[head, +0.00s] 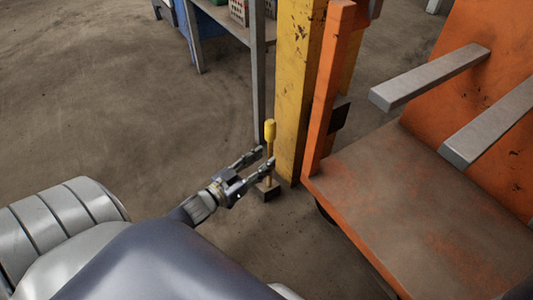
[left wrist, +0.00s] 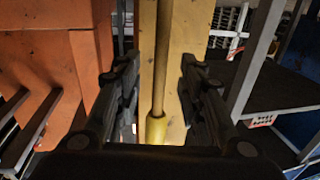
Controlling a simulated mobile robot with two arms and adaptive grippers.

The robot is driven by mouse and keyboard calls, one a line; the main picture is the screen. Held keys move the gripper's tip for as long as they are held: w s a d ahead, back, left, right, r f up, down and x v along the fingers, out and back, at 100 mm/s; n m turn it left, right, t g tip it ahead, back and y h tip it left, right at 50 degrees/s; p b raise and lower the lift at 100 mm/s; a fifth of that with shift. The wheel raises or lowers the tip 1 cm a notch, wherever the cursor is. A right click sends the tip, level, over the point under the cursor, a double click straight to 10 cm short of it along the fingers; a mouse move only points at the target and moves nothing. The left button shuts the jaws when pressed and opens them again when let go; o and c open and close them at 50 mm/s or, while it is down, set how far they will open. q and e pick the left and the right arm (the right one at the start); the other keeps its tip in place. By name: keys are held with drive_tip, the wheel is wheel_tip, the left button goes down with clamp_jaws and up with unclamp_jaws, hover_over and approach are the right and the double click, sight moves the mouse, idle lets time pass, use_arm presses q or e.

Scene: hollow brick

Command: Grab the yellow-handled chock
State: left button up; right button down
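The chock has a yellow handle (head: 270,130) on a thin upright rod, with a small dark block (head: 268,190) at its foot on the floor. It stands just in front of a yellow post. My left gripper (head: 262,158) is open at the rod, below the handle. In the left wrist view, the rod (left wrist: 159,70) and yellow handle (left wrist: 156,130) appear between the two spread fingers (left wrist: 158,85), with a gap on both sides. That view looks upside down, and the block is not seen there. My right gripper is not in view.
A worn yellow post (head: 296,90) stands right behind the chock. An orange cart or forklift (head: 420,200) with grey bars is close on the right. A metal shelf (head: 258,70) stands behind to the left. The concrete floor at left is clear.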

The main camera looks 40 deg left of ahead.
sight(270, 154)
use_arm(q)
drive_tip(key=shift+w+d+b, duration=0.2)
drive_tip(key=shift+w+b, duration=0.35)
drive_tip(key=shift+w, duration=0.4)
drive_tip(key=shift+w+d+b, duration=0.15)
drive_tip(key=shift+w+b, duration=0.4)
drive_tip(key=shift+w, duration=0.35)
drive_tip(key=shift+r, duration=0.1)
clamp_jaws()
drive_tip(key=shift+r, duration=0.2)
